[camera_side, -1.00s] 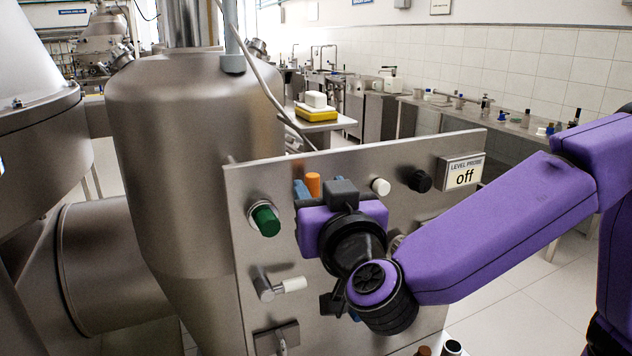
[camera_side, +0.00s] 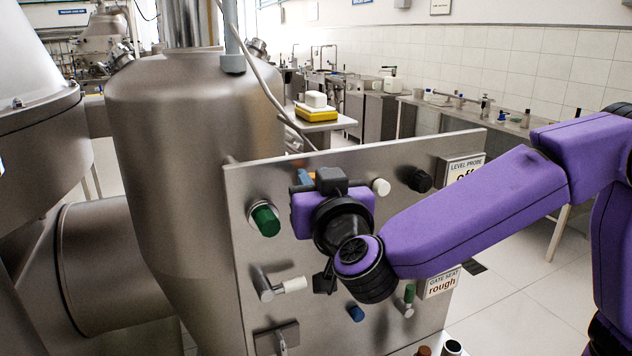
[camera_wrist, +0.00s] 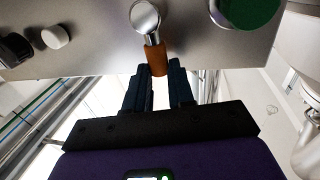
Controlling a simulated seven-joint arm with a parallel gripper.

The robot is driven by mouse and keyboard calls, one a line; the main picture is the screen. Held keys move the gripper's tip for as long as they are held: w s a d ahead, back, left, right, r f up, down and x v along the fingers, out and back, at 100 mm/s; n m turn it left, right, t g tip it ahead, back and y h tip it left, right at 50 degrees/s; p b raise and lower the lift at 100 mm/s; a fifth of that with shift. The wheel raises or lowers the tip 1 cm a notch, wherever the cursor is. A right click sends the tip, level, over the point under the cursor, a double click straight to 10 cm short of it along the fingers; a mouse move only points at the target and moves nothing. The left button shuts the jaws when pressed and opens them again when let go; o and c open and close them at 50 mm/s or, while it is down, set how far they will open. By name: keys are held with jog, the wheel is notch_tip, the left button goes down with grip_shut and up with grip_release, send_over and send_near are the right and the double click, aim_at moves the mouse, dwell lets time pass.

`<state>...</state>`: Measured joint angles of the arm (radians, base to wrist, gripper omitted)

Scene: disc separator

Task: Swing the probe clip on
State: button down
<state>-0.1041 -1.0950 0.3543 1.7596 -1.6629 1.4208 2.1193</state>
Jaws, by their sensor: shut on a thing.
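The probe clip, a lever with an orange handle (camera_wrist: 155,58) on a round metal pivot (camera_wrist: 145,16), shows at the top of the wrist view. My gripper (camera_wrist: 160,68) has its two dark blue fingers on either side of the handle's end, shut on it.
The steel panel (camera_side: 240,200) also bears a green knob (camera_side: 265,220), a white-handled lever (camera_side: 290,285), a white knob (camera_side: 381,187), a black knob (camera_side: 420,180), a blue knob (camera_side: 356,314) and a green-handled lever (camera_side: 409,295). The GATE SEAT sign (camera_side: 442,284) reads "rough". A large steel vessel (camera_side: 180,150) stands behind.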

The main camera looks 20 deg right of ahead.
jog(key=shift+a, duration=0.1)
jog(key=a+n, duration=0.1)
jog(key=n, duration=0.1)
jog(key=a+n+t, duration=0.1)
jog(key=n, duration=0.1)
jog(key=shift+f+n, duration=0.3)
jog(key=shift+f, duration=0.1)
jog(key=shift+a+f+n+t+y, duration=0.15)
jog(key=shift+a+f+n, duration=0.1)
jog(key=shift+n, duration=0.5)
jog(key=shift+a+f+n+t+y, duration=0.15)
jog(key=shift+a+n, duration=0.15)
jog(key=shift+n, duration=0.5)
jog(key=shift+a+f+n+t, duration=0.1)
jog(key=shift+a+f+n, duration=0.15)
jog(key=shift+n, duration=0.5)
jog(key=c, duration=1)
grip_release()
jog(key=shift+o, duration=0.2)
